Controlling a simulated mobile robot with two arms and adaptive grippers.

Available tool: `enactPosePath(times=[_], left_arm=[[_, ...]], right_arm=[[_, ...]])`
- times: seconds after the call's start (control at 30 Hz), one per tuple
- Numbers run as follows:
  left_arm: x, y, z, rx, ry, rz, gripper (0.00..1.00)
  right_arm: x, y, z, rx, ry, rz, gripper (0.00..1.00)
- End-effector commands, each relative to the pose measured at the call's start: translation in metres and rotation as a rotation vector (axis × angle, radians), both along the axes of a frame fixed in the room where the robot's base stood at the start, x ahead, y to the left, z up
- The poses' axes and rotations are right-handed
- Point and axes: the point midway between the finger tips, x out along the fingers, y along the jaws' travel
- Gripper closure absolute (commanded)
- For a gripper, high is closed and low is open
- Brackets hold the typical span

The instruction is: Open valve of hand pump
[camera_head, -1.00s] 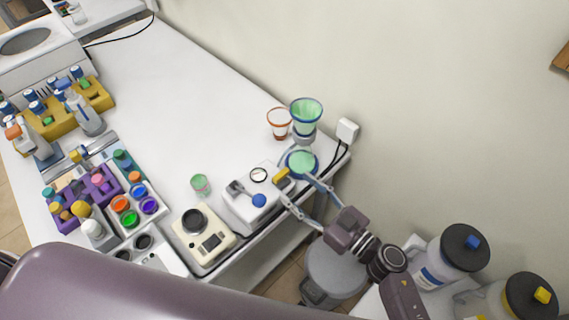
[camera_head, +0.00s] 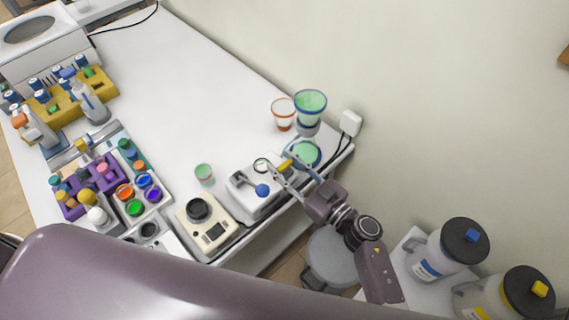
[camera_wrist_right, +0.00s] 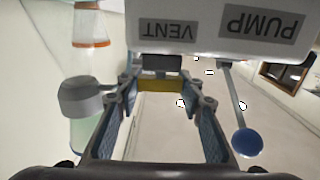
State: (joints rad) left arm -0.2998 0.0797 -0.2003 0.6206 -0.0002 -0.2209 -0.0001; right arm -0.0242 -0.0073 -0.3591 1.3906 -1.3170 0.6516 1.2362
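The hand pump is a white box (camera_head: 252,190) near the table's right edge, with a lever ending in a blue ball (camera_head: 262,190). In the right wrist view its underside-up labels read VENT and PUMP (camera_wrist_right: 210,32), and the blue ball (camera_wrist_right: 247,142) hangs at right. The yellow valve handle (camera_head: 284,166) is at the pump's far right end. In the right wrist view this handle (camera_wrist_right: 160,86) lies across the gap between my fingertips. My right gripper (camera_head: 288,176) is open, with its fingers (camera_wrist_right: 160,95) either side of the handle; contact is unclear. My left gripper is out of view.
A green funnel (camera_head: 310,103) and an orange-rimmed cup (camera_head: 283,112) stand behind the pump. A beige device (camera_head: 205,228) and small green cup (camera_head: 204,173) are to its left. The table's middle (camera_head: 190,90) is clear. Large bottles (camera_head: 448,250) stand at lower right.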

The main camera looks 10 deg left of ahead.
Motion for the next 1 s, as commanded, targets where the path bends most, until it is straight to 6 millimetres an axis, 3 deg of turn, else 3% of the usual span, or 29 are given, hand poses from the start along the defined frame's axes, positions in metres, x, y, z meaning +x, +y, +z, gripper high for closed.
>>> enactPosePath(times=[0.2, 0.47, 0.73, 1.0], left_arm=[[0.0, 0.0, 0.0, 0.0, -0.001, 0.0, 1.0], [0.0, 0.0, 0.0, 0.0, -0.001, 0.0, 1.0], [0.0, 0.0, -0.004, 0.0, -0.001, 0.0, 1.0], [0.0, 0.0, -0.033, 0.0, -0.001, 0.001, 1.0]], right_arm=[[0.0, -0.001, 0.0, 0.0, 0.0, -0.001, 0.89], [0.001, -0.001, 0.0, -0.002, -0.002, 0.036, 0.89], [0.002, -0.002, -0.002, -0.007, -0.002, 0.194, 0.89], [0.003, -0.002, -0.007, -0.006, -0.004, 0.441, 0.89]])
